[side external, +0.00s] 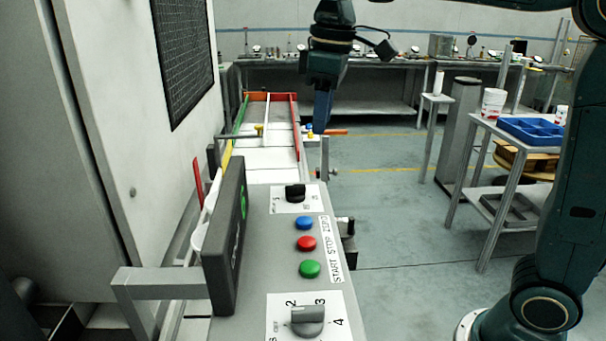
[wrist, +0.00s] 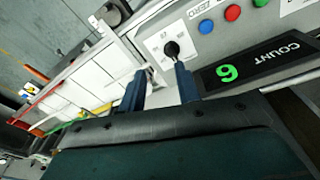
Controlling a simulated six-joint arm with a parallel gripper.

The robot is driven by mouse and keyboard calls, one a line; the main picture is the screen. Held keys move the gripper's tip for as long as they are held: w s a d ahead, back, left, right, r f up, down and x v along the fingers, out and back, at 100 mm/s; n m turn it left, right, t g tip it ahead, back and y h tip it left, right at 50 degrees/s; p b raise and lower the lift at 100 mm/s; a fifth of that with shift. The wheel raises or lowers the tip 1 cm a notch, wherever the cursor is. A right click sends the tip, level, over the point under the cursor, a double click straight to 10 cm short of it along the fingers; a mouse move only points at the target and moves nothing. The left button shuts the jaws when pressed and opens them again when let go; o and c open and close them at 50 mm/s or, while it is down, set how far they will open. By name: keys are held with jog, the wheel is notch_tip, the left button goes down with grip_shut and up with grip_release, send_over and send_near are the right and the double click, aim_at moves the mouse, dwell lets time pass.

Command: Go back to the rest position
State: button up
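My gripper (side external: 320,128) hangs pointing down beside the right rail of the label magazine, near its front end. In the wrist view, its two blue fingers (wrist: 160,72) stand apart with nothing held between them. The label magazine (side external: 297,130) is a long tray with a green left rail, a red right rail and white labels lying in it. It also shows in the wrist view (wrist: 40,118), left of the fingers. My upper arm links rise at the right of the side view.
A grey control panel (side external: 257,250) has knobs and blue, red and green buttons. A dark count display (wrist: 262,62) shows a green digit, 6 or 9. A white machine cabinet (side external: 115,60) stands left. A table with a blue bin (side external: 530,131) stands right; floor between is clear.

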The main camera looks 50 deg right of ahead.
jog(key=s+d+f+m+t, duration=0.1)
jog(key=s+f, duration=0.4)
jog(key=s, duration=0.5)
jog(key=s+d+f+m+t, duration=0.2)
jog(key=s+f+m+t, duration=0.1)
jog(key=s, duration=0.7)
notch_tip(320, 180, down, 2)
jog(key=shift+d+f+m, duration=0.1)
jog(key=shift+d+m, duration=0.1)
jog(key=shift+m, duration=0.5)
jog(key=shift+s, duration=0.1)
